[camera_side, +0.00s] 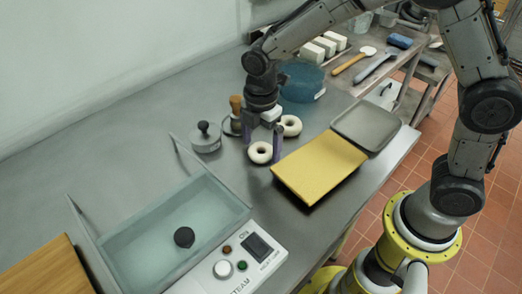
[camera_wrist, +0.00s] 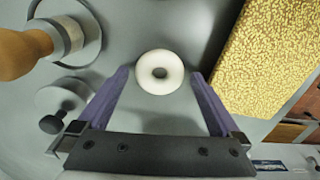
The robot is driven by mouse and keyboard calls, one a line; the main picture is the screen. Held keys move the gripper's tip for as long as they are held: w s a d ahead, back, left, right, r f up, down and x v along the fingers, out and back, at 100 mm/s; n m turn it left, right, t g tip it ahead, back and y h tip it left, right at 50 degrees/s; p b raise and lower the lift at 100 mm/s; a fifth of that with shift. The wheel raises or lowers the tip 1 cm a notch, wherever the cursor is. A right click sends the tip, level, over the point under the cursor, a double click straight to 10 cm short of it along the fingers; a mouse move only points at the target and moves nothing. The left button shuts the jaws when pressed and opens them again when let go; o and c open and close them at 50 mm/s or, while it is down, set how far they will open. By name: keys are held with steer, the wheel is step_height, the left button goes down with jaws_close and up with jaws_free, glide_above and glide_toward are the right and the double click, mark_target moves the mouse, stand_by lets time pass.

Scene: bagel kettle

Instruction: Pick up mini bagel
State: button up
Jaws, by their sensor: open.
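Two pale ring-shaped mini bagels lie on the steel counter in the side view: a front bagel (camera_side: 260,158) and a back bagel (camera_side: 292,120). My gripper (camera_side: 264,147) points down at them, its purple fingers apart and close to both. In the wrist view, one mini bagel (camera_wrist: 147,76) lies flat in line with the gap between the open fingertips (camera_wrist: 161,76). I cannot tell for sure which of the two it is. Nothing is held. The other bagel does not show in the wrist view.
A yellow board (camera_side: 322,164) lies right of the bagels, with a grey tray (camera_side: 368,126) behind it. A knobbed lid (camera_side: 205,140) and a wooden-handled tool (camera_side: 236,106) stand left. A blue tub (camera_side: 302,82) stands behind. The water-filled kettle (camera_side: 170,232) is at front left.

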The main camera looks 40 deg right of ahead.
steer(key=shift+f, duration=0.3)
steer(key=c, duration=1.1)
steer(key=shift+r, duration=0.15)
